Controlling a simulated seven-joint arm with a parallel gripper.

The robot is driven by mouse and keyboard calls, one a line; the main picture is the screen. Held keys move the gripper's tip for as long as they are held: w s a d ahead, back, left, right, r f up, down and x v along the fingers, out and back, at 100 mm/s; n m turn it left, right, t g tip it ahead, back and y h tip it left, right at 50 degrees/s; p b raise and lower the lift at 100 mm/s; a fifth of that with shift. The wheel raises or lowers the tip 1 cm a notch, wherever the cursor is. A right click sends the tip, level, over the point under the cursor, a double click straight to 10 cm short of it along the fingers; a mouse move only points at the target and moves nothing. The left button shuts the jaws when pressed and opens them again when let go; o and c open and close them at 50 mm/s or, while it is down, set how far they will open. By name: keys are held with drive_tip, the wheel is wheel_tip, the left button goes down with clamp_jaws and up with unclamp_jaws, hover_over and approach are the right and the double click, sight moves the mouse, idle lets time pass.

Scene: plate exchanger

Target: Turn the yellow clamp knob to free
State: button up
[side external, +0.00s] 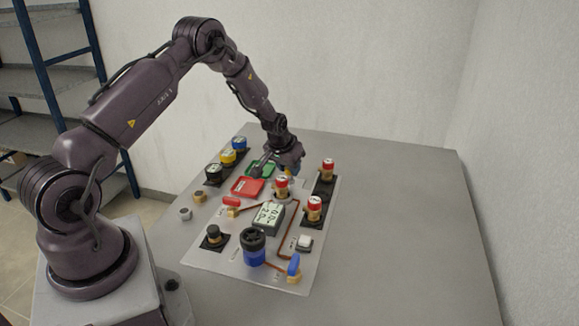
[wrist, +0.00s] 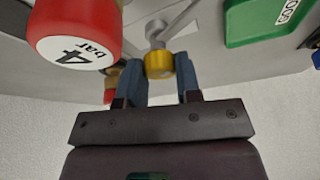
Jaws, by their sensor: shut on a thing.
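The yellow clamp knob (wrist: 159,66) sits at the end of a grey metal stem in the wrist view. My gripper (wrist: 162,75) has one blue-grey finger on each side of it and is shut on it. In the side external view my gripper (side external: 287,163) is low over the far part of the panel (side external: 213,258), and it largely hides the knob there. I cannot read the knob's turn position from these views.
A red cap marked "4 bar" (wrist: 75,32) is close to the left of my fingers. A green tray (wrist: 265,20) is at the right. A red tray (side external: 247,187), a grey display box (side external: 268,217) and a blue-based valve (side external: 253,248) stand on the panel. The table's right side is clear.

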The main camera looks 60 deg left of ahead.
drive_tip(key=m+h, duration=0.2)
drive_tip(key=m, duration=0.3)
drive_tip(key=shift+a+m, duration=0.1)
drive_tip(key=shift+m, duration=0.2)
idle(0.4)
drive_tip(key=o, duration=0.9)
drive_tip(key=shift+r, duration=0.1)
drive_tip(key=v, duration=1.2)
drive_tip(key=shift+s+r, duration=0.2)
drive_tip(key=shift+s, duration=0.25)
drive_tip(key=shift+a, duration=0.1)
